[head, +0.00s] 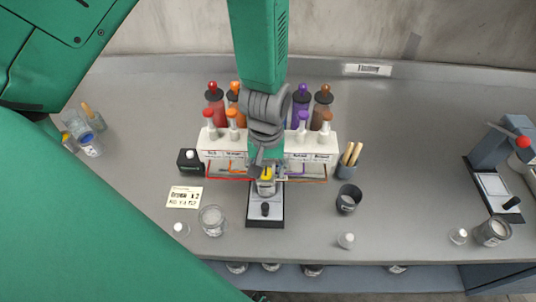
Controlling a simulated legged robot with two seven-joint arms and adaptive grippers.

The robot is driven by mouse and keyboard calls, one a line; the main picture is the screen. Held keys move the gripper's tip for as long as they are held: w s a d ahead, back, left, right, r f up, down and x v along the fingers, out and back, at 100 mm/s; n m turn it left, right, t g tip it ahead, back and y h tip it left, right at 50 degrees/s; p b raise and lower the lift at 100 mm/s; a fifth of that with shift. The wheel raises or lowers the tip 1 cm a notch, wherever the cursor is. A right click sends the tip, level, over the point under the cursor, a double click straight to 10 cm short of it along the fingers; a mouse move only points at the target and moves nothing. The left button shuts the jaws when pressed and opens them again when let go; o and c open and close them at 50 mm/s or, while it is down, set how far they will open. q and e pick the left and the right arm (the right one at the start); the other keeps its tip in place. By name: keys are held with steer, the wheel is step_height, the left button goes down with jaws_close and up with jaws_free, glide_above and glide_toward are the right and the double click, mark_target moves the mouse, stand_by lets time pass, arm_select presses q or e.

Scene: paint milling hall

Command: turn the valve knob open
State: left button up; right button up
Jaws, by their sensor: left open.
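A white dispenser rack (222,143) stands mid-bench with coloured bottles behind it. Its visible valve knobs are red (208,114), orange (231,114), purple (303,116) and brown (327,117) on white stems. My left gripper (262,163) hangs in front of the rack's middle and is open, pointing down. It and its wrist hide the middle of the rack, including any knob there. A small container with yellow on it (266,180) is just below the fingers, on a black-based stand (265,212). I cannot tell whether the fingers touch anything. My right gripper is not in view.
A glass beaker (212,220) and a note card (185,197) lie front left. A dark cup (348,199) and a holder with wooden sticks (347,165) are right of the rack. A press-like device (493,160) stands far right.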

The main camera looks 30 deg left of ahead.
mark_target(267, 169)
arm_select(q)
step_height(267, 169, up, 12)
stand_by(0.4)
steer(key=shift+w+f, duration=0.1)
steer(key=shift+f, duration=0.05)
stand_by(0.3)
